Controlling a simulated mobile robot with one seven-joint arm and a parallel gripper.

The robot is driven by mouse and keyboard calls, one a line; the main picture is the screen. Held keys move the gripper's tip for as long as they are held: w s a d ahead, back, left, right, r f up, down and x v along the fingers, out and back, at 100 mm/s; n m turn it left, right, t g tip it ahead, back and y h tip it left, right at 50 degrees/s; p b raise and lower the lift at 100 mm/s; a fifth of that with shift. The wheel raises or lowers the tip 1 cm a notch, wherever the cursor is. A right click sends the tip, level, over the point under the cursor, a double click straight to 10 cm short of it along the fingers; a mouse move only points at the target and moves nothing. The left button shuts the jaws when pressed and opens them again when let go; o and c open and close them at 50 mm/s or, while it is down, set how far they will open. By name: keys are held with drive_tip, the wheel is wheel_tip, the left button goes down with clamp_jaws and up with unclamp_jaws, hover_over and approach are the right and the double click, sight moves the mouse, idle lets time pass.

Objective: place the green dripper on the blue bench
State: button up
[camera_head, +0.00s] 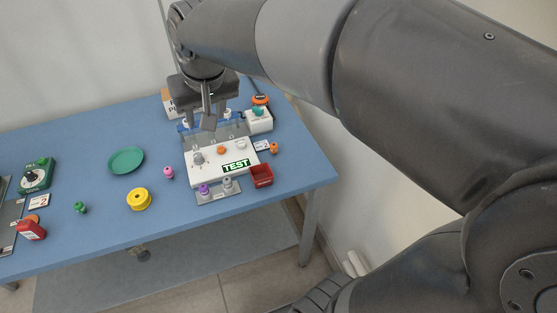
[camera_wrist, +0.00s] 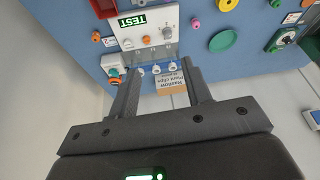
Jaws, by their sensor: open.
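A small green dripper (camera_head: 80,207) stands on the blue bench (camera_head: 110,228) at the left, near the front edge. A teal-green piece (camera_head: 258,111) sits on a small white block at the back right; it also shows in the wrist view (camera_wrist: 113,72). I cannot tell whether that piece is a dripper too. My gripper (camera_head: 208,122) is above the back of the bench, behind the white TEST unit and far from the green dripper. In the wrist view my gripper (camera_wrist: 158,78) is open, with nothing between its fingers. The green dripper is not clearly visible there.
The white TEST unit (camera_head: 207,168) has knobs and clear tubes behind it. A cardboard box (camera_wrist: 172,80) stands at the back. A green saucer (camera_head: 126,160), yellow spool (camera_head: 139,199), pink dripper (camera_head: 168,172) and red bin (camera_head: 262,176) stand around. Bare bench lies between them.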

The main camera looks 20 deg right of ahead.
drive_tip(key=s+d+f, duration=0.2)
drive_tip(key=s+d, duration=0.3)
drive_tip(key=s, duration=0.2)
drive_tip(key=s+d+f+m+t+h, duration=0.1)
drive_tip(key=s+d+f, duration=0.1)
drive_tip(key=s+d, duration=0.3)
drive_tip(key=s, duration=0.2)
drive_tip(key=shift+s+d+f+m+t, duration=0.2)
drive_tip(key=shift+s+f+m+t, duration=0.1)
drive_tip(key=shift+s+f, duration=0.1)
